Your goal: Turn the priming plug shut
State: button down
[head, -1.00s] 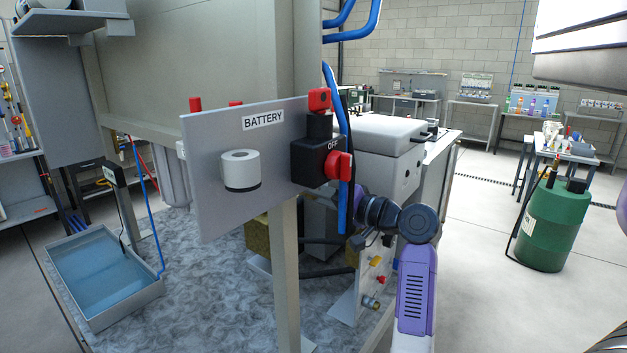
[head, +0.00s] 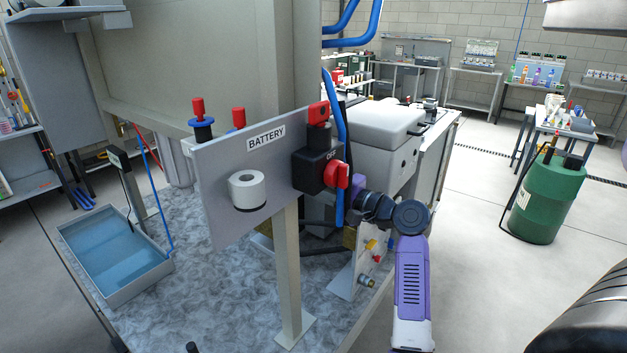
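My purple and black arm (head: 411,285) reaches up from the lower right and bends left at its black wrist joints. Its far end passes behind the blue hose and the battery panel, so my gripper's fingers are hidden. A small pale upright plate (head: 357,270) stands below the wrist. I cannot tell which part, if any, is the priming plug.
The grey BATTERY panel (head: 222,187) stands on a post in front, with a red switch (head: 337,175) marked OFF. A blue hose (head: 340,130) hangs beside it. A water tray (head: 115,255) lies left. A green drum (head: 545,205) stands right on open floor.

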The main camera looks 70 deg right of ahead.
jog(key=shift+f, duration=0.15)
jog(key=c, duration=1.1)
grip_release()
jog(key=shift+c, duration=0.2)
jog(key=b+v, duration=0.2)
jog(key=v, duration=0.5)
jog(key=shift+s, duration=0.4)
jog(key=shift+a, duration=0.1)
